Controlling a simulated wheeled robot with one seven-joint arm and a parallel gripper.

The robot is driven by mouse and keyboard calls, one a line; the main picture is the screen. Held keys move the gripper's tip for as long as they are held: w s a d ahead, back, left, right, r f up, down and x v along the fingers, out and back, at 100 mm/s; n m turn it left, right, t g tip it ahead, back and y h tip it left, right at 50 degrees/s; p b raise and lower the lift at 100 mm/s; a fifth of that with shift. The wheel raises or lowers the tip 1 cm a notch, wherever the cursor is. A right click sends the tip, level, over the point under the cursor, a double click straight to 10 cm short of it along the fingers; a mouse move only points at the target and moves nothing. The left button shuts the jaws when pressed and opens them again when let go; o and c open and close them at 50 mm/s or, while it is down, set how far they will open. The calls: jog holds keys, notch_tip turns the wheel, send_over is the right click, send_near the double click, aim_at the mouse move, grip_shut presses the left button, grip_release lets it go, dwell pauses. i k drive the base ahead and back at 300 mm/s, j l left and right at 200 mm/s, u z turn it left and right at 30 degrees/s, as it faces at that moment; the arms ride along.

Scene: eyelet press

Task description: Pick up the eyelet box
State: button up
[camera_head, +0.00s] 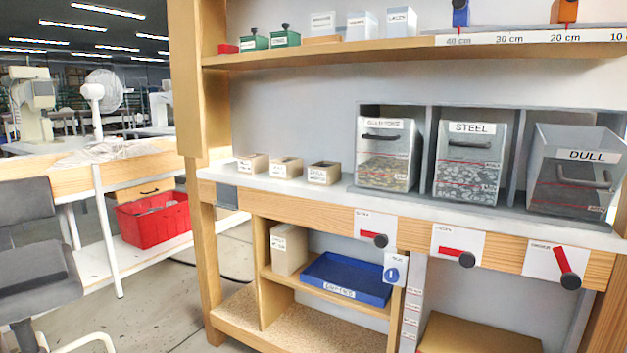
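My gripper is not in view. No label that I can read says eyelet box, so I cannot tell which container it is. Three small tan open boxes with white labels stand in a row on the white bench top: a left one (252,163), a middle one (286,168) and a right one (324,173). To their right stand three clear-fronted bins with handles. The left bin (385,176) holds brassy small pieces, and the STEEL bin (466,188) holds silvery ones. The DULL bin (573,196) is tilted, with its contents hard to see.
Red levers on white plates (374,229) stick out from the bench front. Below are a blue tray (346,278) and a beige box (289,250). The upper shelf (330,55) carries small boxes. A chair (38,250) and a red crate (153,219) are at left.

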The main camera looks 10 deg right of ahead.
aim_at(324, 174)
jog(key=z, duration=1.65)
jog(key=u, duration=1.35)
jog(key=i+l, duration=0.1)
jog(key=i, duration=0.2)
jog(key=i+l, duration=0.15)
jog(key=i, duration=0.15)
jog(key=u, duration=0.05)
